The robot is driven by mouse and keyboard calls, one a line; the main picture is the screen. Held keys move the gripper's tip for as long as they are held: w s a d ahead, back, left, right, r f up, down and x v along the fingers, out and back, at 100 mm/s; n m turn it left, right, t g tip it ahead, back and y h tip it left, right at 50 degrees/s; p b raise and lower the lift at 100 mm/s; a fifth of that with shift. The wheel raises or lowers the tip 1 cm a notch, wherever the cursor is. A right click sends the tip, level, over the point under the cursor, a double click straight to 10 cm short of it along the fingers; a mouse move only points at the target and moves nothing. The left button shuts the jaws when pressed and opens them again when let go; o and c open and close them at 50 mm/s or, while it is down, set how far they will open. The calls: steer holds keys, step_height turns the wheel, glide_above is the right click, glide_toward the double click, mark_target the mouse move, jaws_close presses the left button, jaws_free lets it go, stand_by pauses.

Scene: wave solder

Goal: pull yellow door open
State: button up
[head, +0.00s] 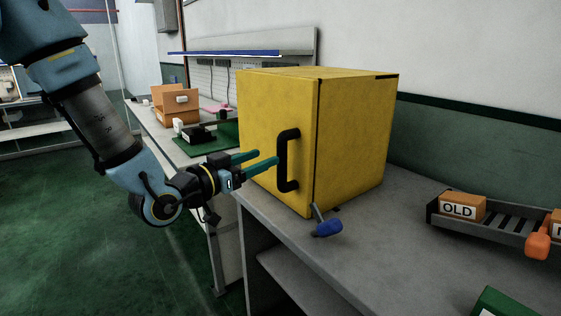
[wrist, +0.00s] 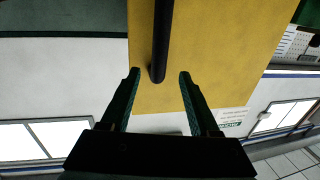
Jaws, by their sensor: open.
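The yellow door (head: 275,120) is the front face of a yellow box cabinet (head: 352,140) on the grey bench, and it looks shut. A black vertical bar handle (head: 286,160) stands on the door near its right edge. My gripper (head: 262,160) is open just in front of the door, with its green fingers pointing at the handle. In the wrist view, the handle (wrist: 160,45) lies between the two open fingertips (wrist: 158,75), touching neither that I can see. The yellow door (wrist: 220,50) fills the upper middle behind it.
Orange bins (head: 176,102) and a green mat (head: 205,140) lie on the bench behind.

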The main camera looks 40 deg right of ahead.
mark_target(278, 151)
steer(key=d, duration=0.2)
steer(key=d+p, duration=0.1)
steer(key=d, duration=0.2)
steer(key=w+d, duration=0.1)
steer(key=d, duration=0.1)
steer(key=shift+d, duration=0.3)
jaws_close()
stand_by(1.1)
